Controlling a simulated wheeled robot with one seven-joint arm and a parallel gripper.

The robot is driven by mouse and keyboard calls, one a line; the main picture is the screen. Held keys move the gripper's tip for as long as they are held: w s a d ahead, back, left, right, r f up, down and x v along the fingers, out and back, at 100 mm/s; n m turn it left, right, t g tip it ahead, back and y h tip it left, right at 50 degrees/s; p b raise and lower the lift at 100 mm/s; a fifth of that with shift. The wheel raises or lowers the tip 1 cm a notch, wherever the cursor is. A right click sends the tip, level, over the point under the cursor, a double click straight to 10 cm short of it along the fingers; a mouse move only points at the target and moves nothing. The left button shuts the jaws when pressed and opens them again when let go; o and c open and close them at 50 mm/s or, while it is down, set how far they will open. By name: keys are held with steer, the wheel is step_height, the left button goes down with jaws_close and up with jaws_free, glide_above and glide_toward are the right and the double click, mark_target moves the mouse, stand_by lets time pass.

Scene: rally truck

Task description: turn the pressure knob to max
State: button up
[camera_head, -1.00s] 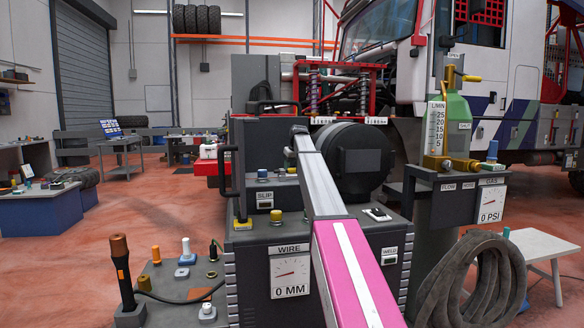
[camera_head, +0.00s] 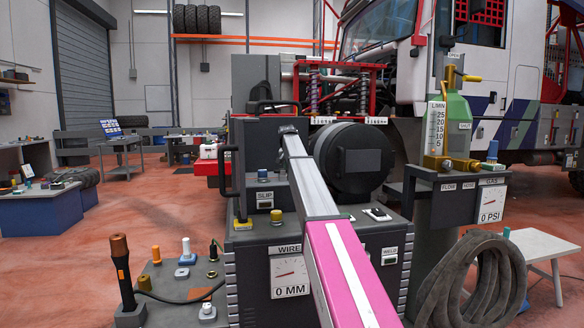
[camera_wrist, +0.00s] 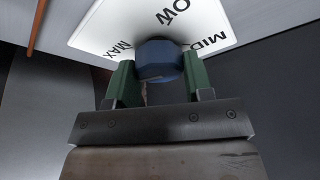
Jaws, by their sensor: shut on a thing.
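The pressure knob (camera_wrist: 158,52), blue and faceted, shows in the wrist view against a white plate (camera_wrist: 105,28) printed LOW, MID and MAX. MAX is at the lower left of the plate, LOW at the top and MID at the right. My gripper (camera_wrist: 158,70) has its two green fingers on either side of the knob, shut on it. The knob's pointer, if any, cannot be made out. In the head view my arm reaches over the grey welder box, and the gripper and the knob cannot be made out there.
The grey welder (camera_head: 245,262) has a WIRE gauge (camera_head: 290,276) reading 0 MM. A green gas bottle (camera_head: 457,112) and a gauge reading 0 PSI (camera_head: 491,204) stand at the right. A coiled hose (camera_head: 470,280) hangs below. Open floor lies at the left.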

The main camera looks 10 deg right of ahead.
steer(key=shift+m+g+h, duration=0.3)
steer(key=shift+m+h, duration=0.2)
steer(key=shift+m, duration=1.1)
steer(key=o, duration=0.9)
steer(key=v, duration=1)
steer(key=shift+a+r, duration=0.1)
steer(key=shift+r, duration=0.3)
steer(key=shift+s, duration=0.1)
